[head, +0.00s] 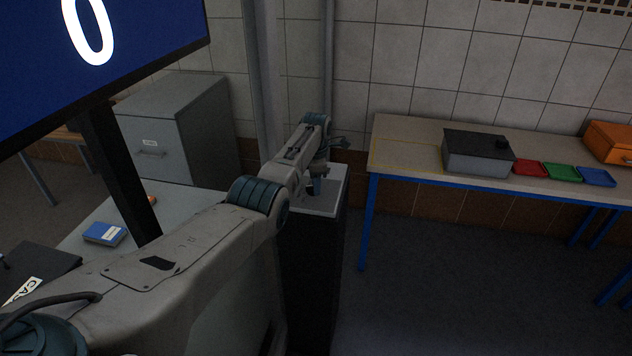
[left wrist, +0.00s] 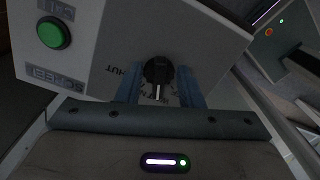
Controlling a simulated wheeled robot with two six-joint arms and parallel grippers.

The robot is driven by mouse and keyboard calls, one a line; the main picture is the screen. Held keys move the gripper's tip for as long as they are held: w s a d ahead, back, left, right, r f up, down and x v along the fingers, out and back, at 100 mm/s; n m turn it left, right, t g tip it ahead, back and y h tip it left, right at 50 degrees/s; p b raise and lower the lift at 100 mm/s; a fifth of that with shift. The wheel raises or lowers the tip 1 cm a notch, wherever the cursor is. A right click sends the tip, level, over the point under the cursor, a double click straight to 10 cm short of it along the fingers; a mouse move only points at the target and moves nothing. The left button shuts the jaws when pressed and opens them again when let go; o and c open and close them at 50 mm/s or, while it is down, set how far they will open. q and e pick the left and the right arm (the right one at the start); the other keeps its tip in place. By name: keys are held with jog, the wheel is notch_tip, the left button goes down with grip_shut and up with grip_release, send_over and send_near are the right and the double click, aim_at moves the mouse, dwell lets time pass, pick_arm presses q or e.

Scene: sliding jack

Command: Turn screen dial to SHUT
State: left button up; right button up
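The screen dial is a black knob (left wrist: 158,72) with a pale pointer line, on a light grey panel (left wrist: 95,60) in the left wrist view. Part of the label "HUT" shows to the left of the knob. My left gripper (left wrist: 160,90) has its two blue fingers apart, one on each side of the knob; I cannot tell whether they touch it. In the head view my left gripper (head: 318,185) is over the top of a dark pedestal (head: 312,255), and the dial is hidden there. The screen (head: 100,50) shows a white 0 on blue. My right gripper is not in view.
A green button (left wrist: 52,34) sits on the same panel, with a "SCREEN" label below it. A blue-legged table (head: 405,155) at right holds a grey box (head: 475,158) and red, green and blue trays (head: 562,173). A filing cabinet (head: 180,130) stands behind the screen post.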

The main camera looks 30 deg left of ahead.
pick_arm(q)
jog(key=c, duration=0.7)
grip_shut()
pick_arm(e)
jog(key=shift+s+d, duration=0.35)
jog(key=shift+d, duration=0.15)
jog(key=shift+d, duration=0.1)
